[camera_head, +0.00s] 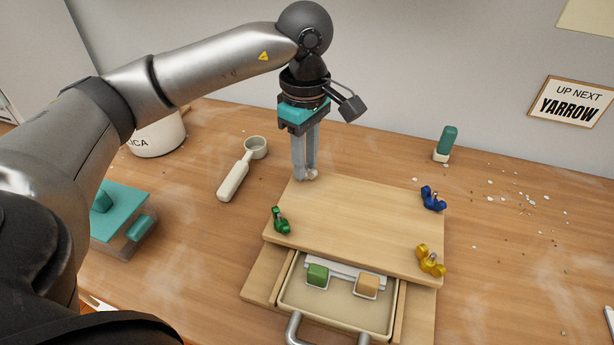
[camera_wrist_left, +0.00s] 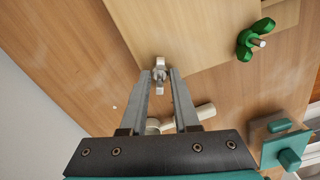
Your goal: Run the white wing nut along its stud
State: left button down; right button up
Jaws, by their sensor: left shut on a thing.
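The white wing nut (camera_head: 311,175) sits at the far left corner of the wooden board (camera_head: 350,215). In the left wrist view the white wing nut (camera_wrist_left: 160,64) has its wings running up and down the picture, around the grey end of its stud. My left gripper (camera_head: 304,178) points straight down over that corner. In the left wrist view my left gripper (camera_wrist_left: 160,76) is shut on the wing nut, one fingertip on each side. The fingers hide part of the nut in the head view. My right gripper is not in view.
Green (camera_head: 281,220), blue (camera_head: 433,199) and yellow (camera_head: 430,260) wing nuts stand at the board's other corners. Below the board, an open drawer (camera_head: 335,308) holds a green and a tan block. A scoop (camera_head: 236,176) lies left, a teal-topped block (camera_head: 445,145) stands behind right.

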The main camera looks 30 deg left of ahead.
pick_arm(q)
jog(key=m+b, duration=0.1)
jog(key=m, duration=0.2)
jog(key=shift+f+m, duration=0.1)
jog(key=shift+m, duration=1.3)
jog(key=c, duration=0.6)
grip_release()
jog(key=shift+o, duration=0.2)
notch_tip(320, 180, up, 16)
jog(key=p, duration=0.6)
jog(key=shift+f, duration=0.25)
